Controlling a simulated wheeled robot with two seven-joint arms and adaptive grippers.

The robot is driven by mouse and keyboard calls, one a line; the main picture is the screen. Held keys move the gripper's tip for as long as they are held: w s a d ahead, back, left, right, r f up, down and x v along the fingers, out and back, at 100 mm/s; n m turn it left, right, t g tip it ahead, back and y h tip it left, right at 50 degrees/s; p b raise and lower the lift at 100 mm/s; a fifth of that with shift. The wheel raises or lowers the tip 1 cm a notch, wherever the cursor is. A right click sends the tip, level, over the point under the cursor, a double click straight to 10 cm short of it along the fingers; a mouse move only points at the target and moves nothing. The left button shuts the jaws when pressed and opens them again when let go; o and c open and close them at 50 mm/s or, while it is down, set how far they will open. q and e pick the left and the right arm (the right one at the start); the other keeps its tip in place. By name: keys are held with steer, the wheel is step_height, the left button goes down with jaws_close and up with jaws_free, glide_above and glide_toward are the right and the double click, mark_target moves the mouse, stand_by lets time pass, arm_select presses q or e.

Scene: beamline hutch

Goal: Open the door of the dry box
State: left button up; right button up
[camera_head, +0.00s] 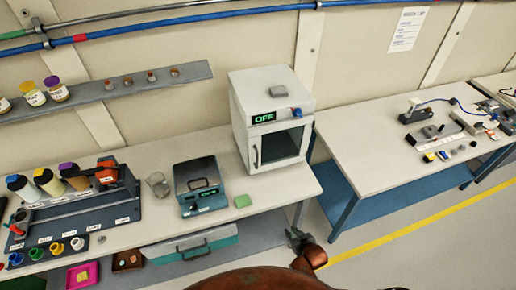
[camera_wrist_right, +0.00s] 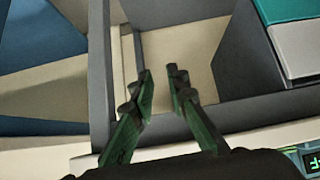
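The dry box is a white cabinet (camera_head: 270,105) at the back right of the near bench in the head view. Its front door has a dark window (camera_head: 281,145) and a vertical handle (camera_head: 256,157) on the left side. The door looks shut, and the display above it reads OFF. My right gripper (camera_head: 299,238) is below and in front of the dry box, by the bench's right end, apart from the handle. In the right wrist view its two fingers (camera_wrist_right: 160,82) are apart with nothing between them. My left gripper is not in view.
A teal case (camera_head: 190,246) lies below the bench top. A second bench (camera_head: 365,170) stands to the right, across a gap.

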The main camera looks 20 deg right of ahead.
steer(key=w+a+r+t+y+p, duration=0.1)
steer(key=w+a+r+t+p, duration=0.1)
steer(key=w+r, duration=0.5)
steer(key=w+a+r+t+p, duration=0.1)
steer(key=w+r+t, duration=0.1)
steer(key=r, duration=0.8)
step_height(320, 180, up, 15)
steer(key=n+t+y+p, duration=0.1)
steer(key=t+y+p, duration=0.2)
steer(key=t, duration=0.1)
glide_above(257, 168)
steer(key=shift+w+d+f, duration=0.1)
steer(key=shift+w+f, duration=0.1)
steer(key=shift+w, duration=0.15)
steer(key=shift+c, duration=0.4)
jaws_close()
steer(key=shift+s, duration=0.1)
